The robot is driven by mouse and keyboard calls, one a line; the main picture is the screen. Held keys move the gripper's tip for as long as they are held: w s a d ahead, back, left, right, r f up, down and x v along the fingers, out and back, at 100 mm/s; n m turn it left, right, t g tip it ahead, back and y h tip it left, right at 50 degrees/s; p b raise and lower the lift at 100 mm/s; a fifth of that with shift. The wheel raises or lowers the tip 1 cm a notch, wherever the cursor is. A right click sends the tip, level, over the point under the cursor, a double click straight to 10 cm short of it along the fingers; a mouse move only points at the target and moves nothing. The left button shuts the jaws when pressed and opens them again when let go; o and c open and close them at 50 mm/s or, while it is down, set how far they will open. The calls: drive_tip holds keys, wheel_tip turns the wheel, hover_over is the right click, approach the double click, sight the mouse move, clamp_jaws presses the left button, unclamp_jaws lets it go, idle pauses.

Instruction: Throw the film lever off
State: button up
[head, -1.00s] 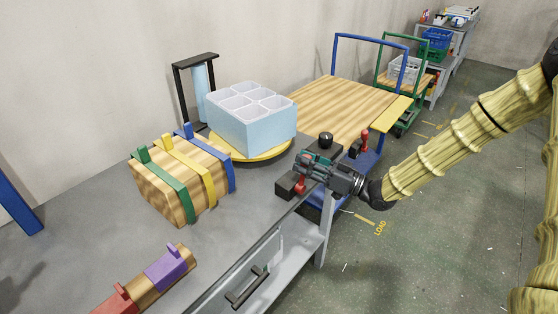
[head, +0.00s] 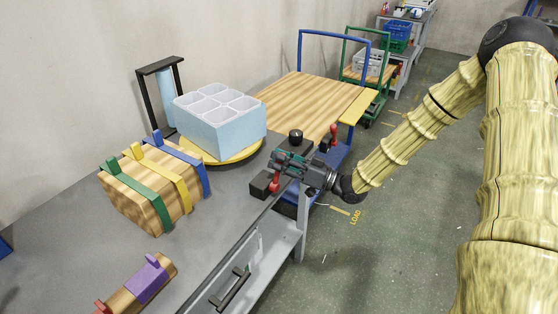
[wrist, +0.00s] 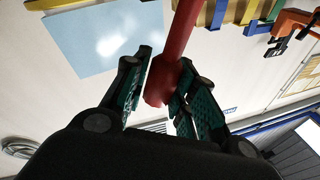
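My gripper (head: 287,163) is at the near edge of the grey bench, beside a red lever (head: 275,181) on a small black box. In the wrist view, the red lever (wrist: 180,42) lies between the two green-padded fingers, which are closed in around its thick end. A second red lever (head: 333,132) stands on another black box further back. No readable label shows which one is the film lever. A light blue film roll (head: 164,98) stands in a black frame at the back of the bench.
A light blue divided crate (head: 222,132) sits on a yellow turntable (head: 190,157). A black knob (head: 296,136) is behind my gripper. A strapped wooden block (head: 130,203) and a wooden bar with a purple clip (head: 148,280) lie left. A wooden-topped cart (head: 310,100) stands behind.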

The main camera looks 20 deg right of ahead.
drive_tip(key=o, duration=0.3)
drive_tip(key=shift+d, duration=0.1)
drive_tip(key=shift+o, duration=0.2)
drive_tip(key=v, duration=1.2)
drive_tip(key=shift+f, duration=0.1)
drive_tip(key=s+a+f+m+g+h+p, duration=0.1)
drive_tip(key=a+f+m+g+h, duration=0.15)
drive_tip(key=f, duration=0.45)
drive_tip(key=s+a+f+m+g+h, duration=0.1)
drive_tip(key=s+a+f+h, duration=0.1)
drive_tip(key=a+f+h, duration=0.3)
drive_tip(key=s+a+f+m+g+h+p, duration=0.1)
drive_tip(key=a+f+h, duration=0.15)
drive_tip(key=f, duration=0.55)
drive_tip(key=s+a+f+g+h, duration=0.1)
drive_tip(key=s+f+g, duration=0.2)
drive_tip(key=s, duration=0.6)
drive_tip(key=s+a+f+g+h+p, duration=0.1)
drive_tip(key=s+f+g+h, duration=0.1)
drive_tip(key=s, duration=0.7)
drive_tip(key=s+a+f+g+h, duration=0.1)
drive_tip(key=s+f+g, duration=0.3)
drive_tip(key=s, duration=0.5)
drive_tip(key=shift+s+a+f+m+h, duration=0.3)
drive_tip(key=shift+a+f+m+h, duration=0.15)
drive_tip(key=shift+f, duration=0.4)
